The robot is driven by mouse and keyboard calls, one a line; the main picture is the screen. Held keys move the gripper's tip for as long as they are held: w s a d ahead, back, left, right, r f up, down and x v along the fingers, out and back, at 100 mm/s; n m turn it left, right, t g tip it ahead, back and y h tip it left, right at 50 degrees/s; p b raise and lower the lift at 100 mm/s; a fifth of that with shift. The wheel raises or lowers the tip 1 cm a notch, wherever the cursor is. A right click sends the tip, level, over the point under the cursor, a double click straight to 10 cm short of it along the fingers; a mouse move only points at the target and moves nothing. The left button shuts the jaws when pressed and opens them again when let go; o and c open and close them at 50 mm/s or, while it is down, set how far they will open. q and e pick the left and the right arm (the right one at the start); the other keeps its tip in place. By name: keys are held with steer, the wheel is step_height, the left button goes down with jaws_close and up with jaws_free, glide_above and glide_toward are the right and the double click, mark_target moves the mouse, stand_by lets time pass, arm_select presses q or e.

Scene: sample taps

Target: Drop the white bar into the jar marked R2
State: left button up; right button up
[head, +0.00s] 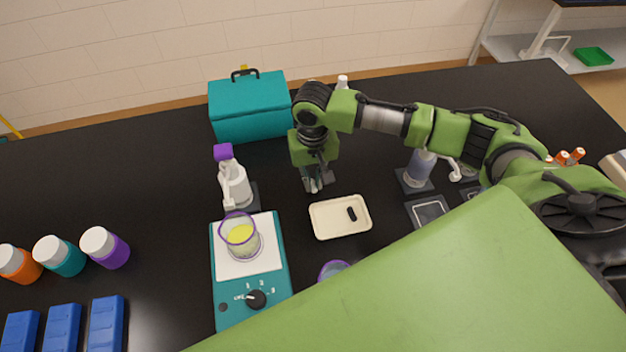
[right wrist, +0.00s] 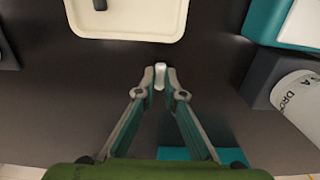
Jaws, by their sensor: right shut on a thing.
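My right gripper (head: 318,186) is shut on the white bar (right wrist: 160,76), a small pale piece between the fingertips in the right wrist view. The gripper points down just behind the cream tray (head: 316,224), apart from it. In the head view the bar cannot be made out between the fingers. No mark R2 is readable. A clear vessel with a purple rim (head: 333,269) shows in front of the tray, partly hidden by my own green body. A similar vessel with yellow liquid (head: 240,236) stands on the teal hotplate (head: 222,290). My left gripper is not in view.
A black bar (head: 352,214) lies in the tray. A purple-capped dispenser (head: 236,188) stands left of the gripper, another dispenser (head: 420,168) to the right. A teal box (head: 250,108) stands behind.

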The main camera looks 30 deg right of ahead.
steer(key=shift+f, duration=0.55)
steer(key=o, duration=0.7)
steer(key=shift+f, duration=0.15)
